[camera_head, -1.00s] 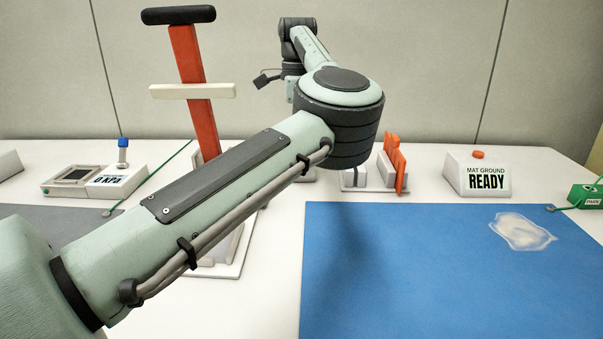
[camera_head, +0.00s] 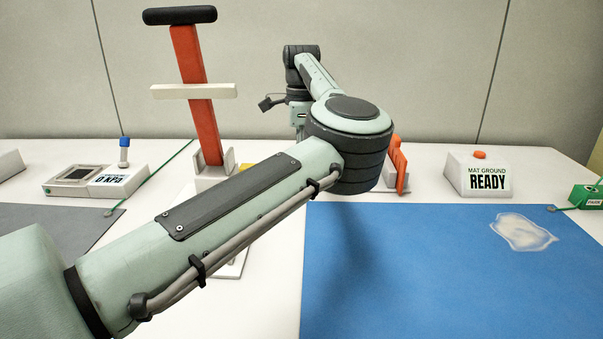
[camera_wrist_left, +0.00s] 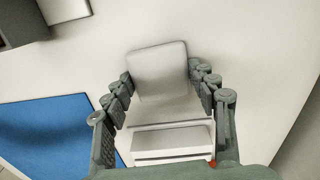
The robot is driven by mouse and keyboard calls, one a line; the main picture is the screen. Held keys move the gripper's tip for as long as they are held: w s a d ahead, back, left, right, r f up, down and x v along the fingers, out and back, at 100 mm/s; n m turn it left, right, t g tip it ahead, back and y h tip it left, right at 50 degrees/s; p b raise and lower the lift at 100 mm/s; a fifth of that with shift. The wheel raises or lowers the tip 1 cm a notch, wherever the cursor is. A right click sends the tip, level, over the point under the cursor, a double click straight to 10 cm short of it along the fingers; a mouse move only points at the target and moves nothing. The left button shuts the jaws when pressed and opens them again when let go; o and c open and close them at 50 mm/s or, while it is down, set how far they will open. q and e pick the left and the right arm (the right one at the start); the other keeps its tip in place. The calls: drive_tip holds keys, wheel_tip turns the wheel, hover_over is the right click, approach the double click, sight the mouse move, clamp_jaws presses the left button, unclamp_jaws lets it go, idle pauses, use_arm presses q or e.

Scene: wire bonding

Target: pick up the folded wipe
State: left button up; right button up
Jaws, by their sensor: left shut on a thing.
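In the left wrist view, the folded wipe (camera_wrist_left: 158,60) is a pale grey-white pad with rounded corners. My left gripper (camera_wrist_left: 161,80) has one finger on each side of it and is shut on it. A white block with a ledge (camera_wrist_left: 172,140) shows just below the wipe, between the finger bases. I cannot tell whether the wipe touches it. In the head view, my left arm crosses from the lower left; its gripper and the wipe are hidden. My right gripper is in neither view.
A blue mat (camera_head: 430,280) with a whitish smear (camera_head: 523,232) covers the right of the white table. Behind it stand a MAT GROUND READY box (camera_head: 478,178) and a green block (camera_head: 588,196). A tall red post with a black crossbar (camera_head: 193,90) rises behind my forearm.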

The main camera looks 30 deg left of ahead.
use_arm(q)
wheel_tip(320, 180, up, 18)
drive_tip(key=p, duration=0.1)
drive_tip(key=shift+p, duration=0.35)
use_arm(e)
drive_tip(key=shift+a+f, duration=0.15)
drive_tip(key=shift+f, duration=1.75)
